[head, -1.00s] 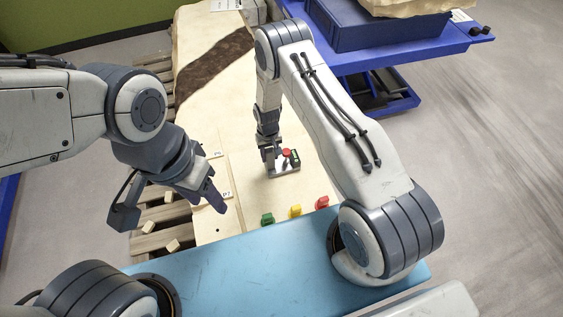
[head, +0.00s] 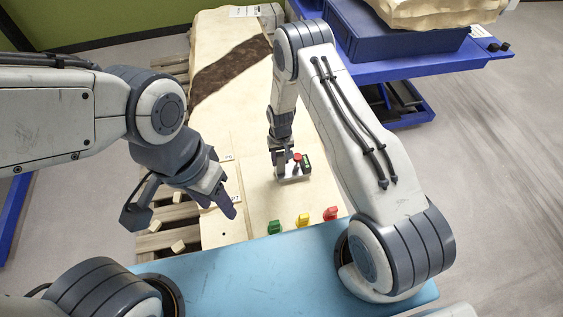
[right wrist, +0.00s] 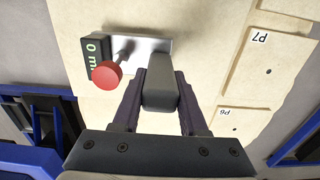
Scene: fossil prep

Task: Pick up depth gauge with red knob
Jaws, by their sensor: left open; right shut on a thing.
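The depth gauge (head: 294,177) is on the pale slab (head: 253,205) near its right edge. It has a flat metal plate, a red knob (head: 297,157) and a dark display. In the right wrist view the gauge's grey block handle (right wrist: 160,85) is between the fingers of my right gripper (right wrist: 160,100), which is shut on it. The red knob (right wrist: 107,75) is left of the fingers, beside the display. I cannot tell whether the plate touches the slab. My left gripper (head: 228,203) is open and empty, left of the gauge over the slab's left part.
Green (head: 274,227), yellow (head: 302,220) and red (head: 330,213) small items stand along the slab's near end. A light blue surface (head: 270,270) lies in front. A blue cart (head: 400,65) carrying a blue bin stands at the back right. Wooden pallet slats (head: 165,240) show at the left.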

